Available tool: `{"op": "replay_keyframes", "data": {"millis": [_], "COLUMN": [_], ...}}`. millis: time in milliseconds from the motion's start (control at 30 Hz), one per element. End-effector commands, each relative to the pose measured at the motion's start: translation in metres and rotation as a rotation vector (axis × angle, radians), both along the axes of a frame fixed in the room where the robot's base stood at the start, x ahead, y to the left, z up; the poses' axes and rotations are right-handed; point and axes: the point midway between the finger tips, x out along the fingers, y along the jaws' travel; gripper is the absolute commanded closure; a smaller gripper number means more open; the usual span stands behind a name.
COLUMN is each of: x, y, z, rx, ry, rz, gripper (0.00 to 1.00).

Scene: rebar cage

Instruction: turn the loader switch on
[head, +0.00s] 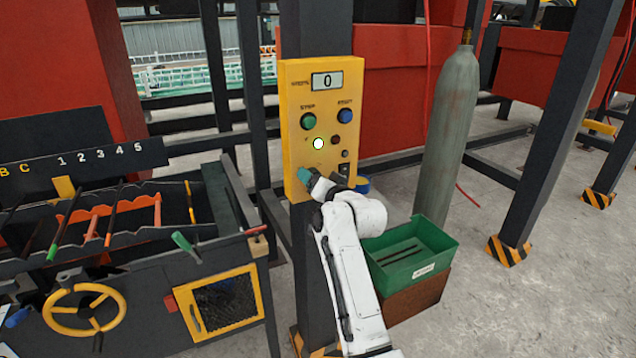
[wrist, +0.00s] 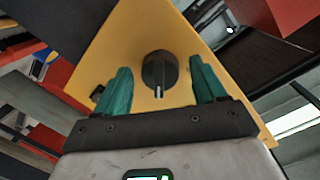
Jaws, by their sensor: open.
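The yellow control box (head: 292,100) is fixed to a dark post, with a display reading 0, several round buttons and a lit white-green lamp (head: 318,143). My gripper (head: 306,176) is at the box's lower left. In the wrist view, a black rotary switch (wrist: 159,72) with a white pointer mark stands on the yellow face. My gripper's teal fingers (wrist: 160,80) are open, one on each side of the knob, with gaps showing. The mark is on the knob's side nearest the gripper body. In the head view my gripper hides this knob. I cannot read any label by it.
A green bin (head: 410,255) sits on a brown box right of my arm. A grey gas cylinder (head: 447,140) stands behind it. A rebar machine with a yellow handwheel (head: 84,310) fills the left. Concrete floor is free at the right.

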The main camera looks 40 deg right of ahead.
Motion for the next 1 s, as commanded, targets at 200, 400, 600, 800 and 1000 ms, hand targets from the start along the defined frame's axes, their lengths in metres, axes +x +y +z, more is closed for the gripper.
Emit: {"op": "replay_keyframes", "data": {"millis": [200, 400, 600, 800, 1000], "x": [-0.013, -0.044, -0.077, -0.097, -0.103], "y": [0.004, 0.013, 0.022, 0.028, 0.03], "z": [0.0, 0.002, 0.007, 0.01, 0.011], "rx": [0.0, -0.001, -0.001, -0.001, 0.0], "ry": [-0.001, 0.0, 0.0, 0.001, 0.001], "rz": [0.001, 0.001, 0.0, -0.001, 0.0], "gripper": [0.3, 0.3, 0.3, 0.3, 0.3]}}
